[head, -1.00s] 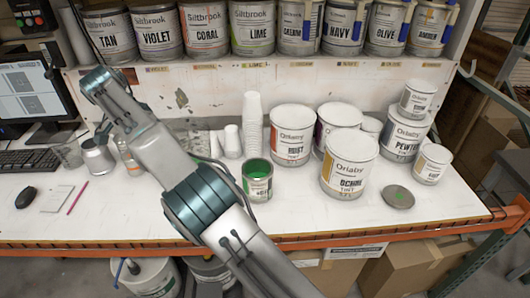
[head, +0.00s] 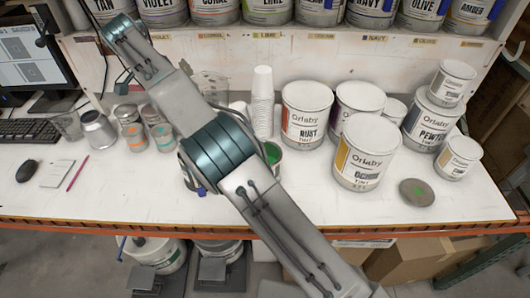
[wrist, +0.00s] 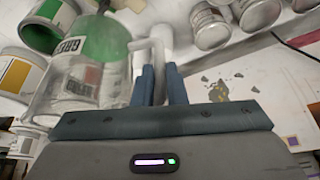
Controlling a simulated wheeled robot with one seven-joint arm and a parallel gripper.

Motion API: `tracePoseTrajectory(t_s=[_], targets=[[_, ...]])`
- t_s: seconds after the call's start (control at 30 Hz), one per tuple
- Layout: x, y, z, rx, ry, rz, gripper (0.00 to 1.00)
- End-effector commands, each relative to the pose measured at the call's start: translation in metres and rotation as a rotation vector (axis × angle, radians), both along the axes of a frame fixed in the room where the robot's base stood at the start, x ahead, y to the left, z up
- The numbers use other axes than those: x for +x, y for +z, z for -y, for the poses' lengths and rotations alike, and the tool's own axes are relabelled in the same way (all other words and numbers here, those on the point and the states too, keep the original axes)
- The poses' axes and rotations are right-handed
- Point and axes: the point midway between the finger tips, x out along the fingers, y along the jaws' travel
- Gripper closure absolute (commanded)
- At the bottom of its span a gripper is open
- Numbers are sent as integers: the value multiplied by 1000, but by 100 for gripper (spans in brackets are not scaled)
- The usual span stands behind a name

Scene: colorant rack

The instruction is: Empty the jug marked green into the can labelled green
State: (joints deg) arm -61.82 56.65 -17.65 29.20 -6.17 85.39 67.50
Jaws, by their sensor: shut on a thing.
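A clear jug (wrist: 85,88) with a dark-lettered label fills the left of the wrist view. My gripper (wrist: 162,75) is shut on its pale handle, the jug body left of the fingers. Green shows at the jug's upper part; I cannot tell whether it is liquid inside or something seen through it. The jug also shows faintly in the head view (head: 210,84), raised beside my arm. The open can with green inside (head: 273,153) stands on the bench, partly hidden behind my arm, its label covered. My gripper's fingers do not show in the head view.
A stack of white cups (head: 263,100) stands behind the green can. The rust can (head: 306,115) and ochre can (head: 365,153) stand to its right. A round lid with a green mark (head: 416,192) lies near the front edge. Small marked jars (head: 130,127) stand at left.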

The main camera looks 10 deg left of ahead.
Motion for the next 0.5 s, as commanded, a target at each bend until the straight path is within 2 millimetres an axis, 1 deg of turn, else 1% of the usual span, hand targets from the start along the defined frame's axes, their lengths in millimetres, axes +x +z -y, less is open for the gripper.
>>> tracePoseTrajectory(t_s=[0.03,0.27,0.5], targets=[[-1,4,1,13,2,0,100],[-3,11,8,111,3,3,100],[-4,21,21,232,1,10,100]])
